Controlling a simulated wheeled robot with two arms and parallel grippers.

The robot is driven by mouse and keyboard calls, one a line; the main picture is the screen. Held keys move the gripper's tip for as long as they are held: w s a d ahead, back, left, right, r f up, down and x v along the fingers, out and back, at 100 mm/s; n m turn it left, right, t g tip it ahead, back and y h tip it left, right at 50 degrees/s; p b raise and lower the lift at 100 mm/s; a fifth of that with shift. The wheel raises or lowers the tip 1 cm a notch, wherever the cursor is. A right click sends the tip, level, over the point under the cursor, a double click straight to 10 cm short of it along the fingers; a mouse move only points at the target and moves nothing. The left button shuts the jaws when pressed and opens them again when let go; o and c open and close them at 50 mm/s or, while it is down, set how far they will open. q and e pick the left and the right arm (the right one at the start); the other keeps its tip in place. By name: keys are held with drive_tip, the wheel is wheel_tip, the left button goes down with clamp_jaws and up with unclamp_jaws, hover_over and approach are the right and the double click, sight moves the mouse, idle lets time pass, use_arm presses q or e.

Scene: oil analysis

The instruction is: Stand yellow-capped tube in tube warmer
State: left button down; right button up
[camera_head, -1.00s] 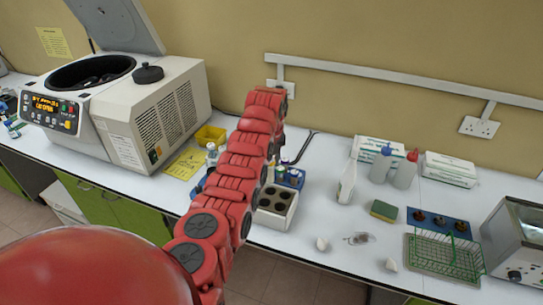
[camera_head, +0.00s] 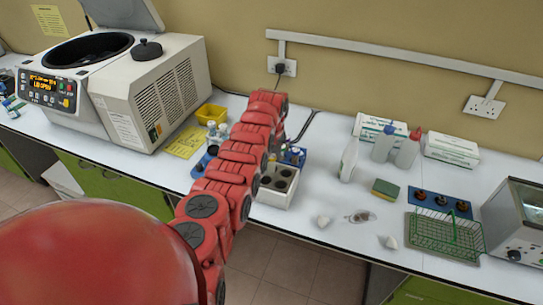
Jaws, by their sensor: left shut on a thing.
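The tube warmer appears to be the pale block with several dark round wells (camera_head: 278,185) at the bench's front edge, just right of my left arm. My red left arm reaches in from the lower left and passes over the bench. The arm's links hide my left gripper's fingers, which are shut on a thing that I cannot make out. I cannot pick out the yellow-capped tube. A blue rack with small tubes or bottles (camera_head: 293,156) stands behind the block, partly covered by my arm. My right gripper is not in view.
A centrifuge with its lid up (camera_head: 150,95) stands at the left. A yellow box (camera_head: 211,113) sits beside it. To the right are squeeze bottles (camera_head: 407,150), a sponge (camera_head: 385,189), a green wire basket (camera_head: 445,235) and a metal-sided device (camera_head: 515,225). Bench between them is partly clear.

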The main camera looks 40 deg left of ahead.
use_arm(q)
drive_tip(key=shift+c, duration=1.9)
unclamp_jaws()
drive_tip(key=shift+r, duration=0.15)
drive_tip(key=shift+r+b, duration=0.35)
drive_tip(key=shift+r, duration=0.25)
drive_tip(key=r+b, duration=0.1)
drive_tip(key=r, duration=0.1)
drive_tip(key=r+b, duration=0.1)
drive_tip(key=r, duration=0.1)
drive_tip(key=r+b, duration=0.1)
drive_tip(key=r, duration=0.1)
drive_tip(key=shift+s+d+r, duration=0.3)
drive_tip(key=shift+d, duration=0.05)
wheel_tip(320, 180, up, 9)
drive_tip(key=shift+s+d+r+b, duration=0.15)
drive_tip(key=shift+s+d+b, duration=0.25)
drive_tip(key=shift+s+b, duration=0.05)
